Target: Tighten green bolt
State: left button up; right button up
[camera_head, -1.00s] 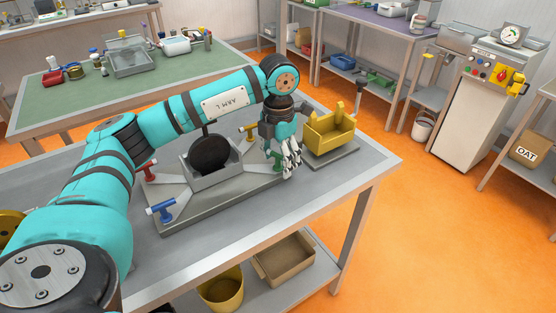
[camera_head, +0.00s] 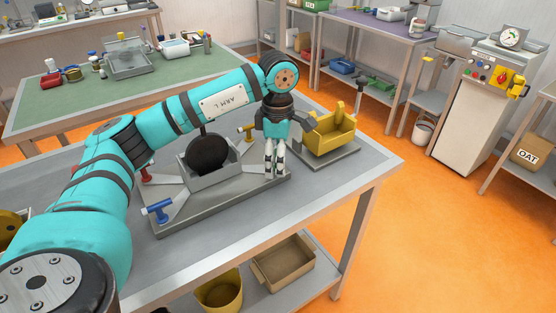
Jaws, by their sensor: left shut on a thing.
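My left gripper (camera_head: 275,172) points down at the right end of the grey fixture plate (camera_head: 213,216). Its fingers are shut on the green bolt, which they hide in this view. A blue bolt (camera_head: 158,209) stands at the front left of the plate. A dark round part (camera_head: 210,153) sits upright in the grey box in the middle of the plate. My right gripper is out of view.
A yellow holder (camera_head: 331,136) on a grey base stands close to the right of my left gripper. The bench top (camera_head: 240,240) is clear in front of the plate. A yellow bucket (camera_head: 219,291) and a tan bin (camera_head: 284,263) are on the lower shelf.

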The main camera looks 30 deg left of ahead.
pick_arm(q)
jog(key=m, duration=0.5)
jog(key=shift+r+m+b, duration=0.2)
jog(key=shift+m+b, duration=0.1)
jog(key=shift+b, duration=0.1)
jog(key=m, duration=0.5)
jog(key=shift+a+r+b, duration=0.1)
jog(key=shift+a+b, duration=0.05)
jog(key=shift+b, duration=0.15)
jog(key=shift+w+m, duration=0.1)
jog(key=shift+m, duration=0.2)
jog(key=o, duration=1.1)
jog(key=shift+s, duration=0.2)
notch_tip(320, 180, up, 12)
